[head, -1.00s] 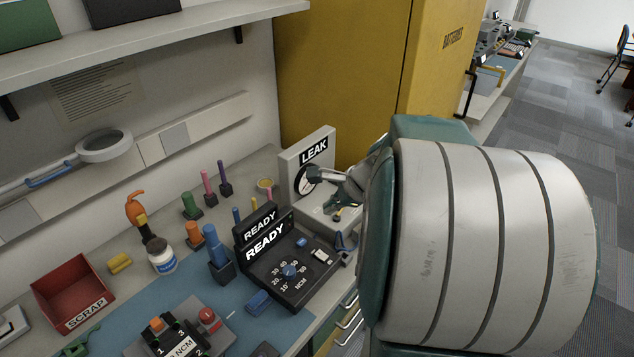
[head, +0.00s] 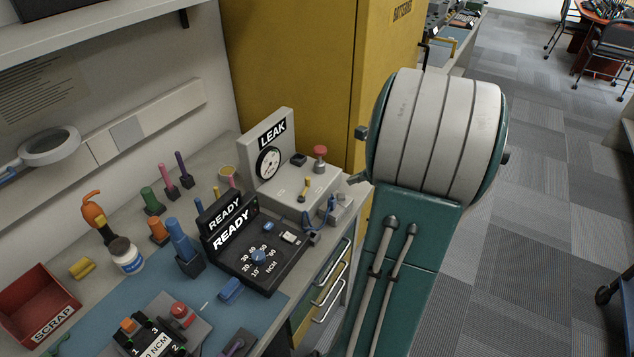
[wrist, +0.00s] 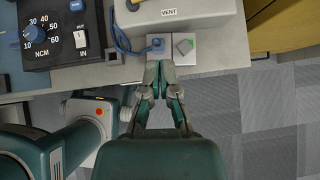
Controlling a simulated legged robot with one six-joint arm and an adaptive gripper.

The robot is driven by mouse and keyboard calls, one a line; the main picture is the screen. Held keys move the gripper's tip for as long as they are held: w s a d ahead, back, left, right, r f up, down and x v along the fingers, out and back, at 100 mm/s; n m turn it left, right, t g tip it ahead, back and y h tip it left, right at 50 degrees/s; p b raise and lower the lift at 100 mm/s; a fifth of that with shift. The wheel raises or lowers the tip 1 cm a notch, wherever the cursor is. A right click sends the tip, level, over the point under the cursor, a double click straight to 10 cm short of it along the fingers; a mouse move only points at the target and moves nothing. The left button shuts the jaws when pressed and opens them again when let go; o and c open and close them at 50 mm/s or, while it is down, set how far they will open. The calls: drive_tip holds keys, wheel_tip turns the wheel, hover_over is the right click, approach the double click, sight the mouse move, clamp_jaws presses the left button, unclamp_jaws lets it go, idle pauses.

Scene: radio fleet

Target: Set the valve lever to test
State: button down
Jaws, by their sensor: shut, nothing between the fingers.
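The leak tester (head: 290,178) is a pale grey box with a LEAK sign and a round gauge at the bench's far right end. The lever's position labels are too small to read in the head view. In the wrist view the tester's front (wrist: 190,13) carries a VENT label. My gripper (wrist: 162,64) is shut and empty, over small grey blocks at the tester's front edge. In the head view my arm mostly hides it.
The black READY unit (head: 258,255) with a blue dial stands left of the tester. A blue cable (head: 331,208) hangs by the tester's front. A yellow cabinet (head: 300,60) rises behind. Open carpet (head: 540,210) lies to the right.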

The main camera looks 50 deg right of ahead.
sight(304, 189)
drive_tip(key=x, duration=0.9)
drive_tip(key=shift+w+f, duration=0.15)
drive_tip(key=shift+f, duration=0.05)
drive_tip(key=w, duration=0.3)
drive_tip(key=shift+w+a+f, duration=0.2)
drive_tip(key=shift+w+a, duration=0.05)
drive_tip(key=shift+w, duration=0.45)
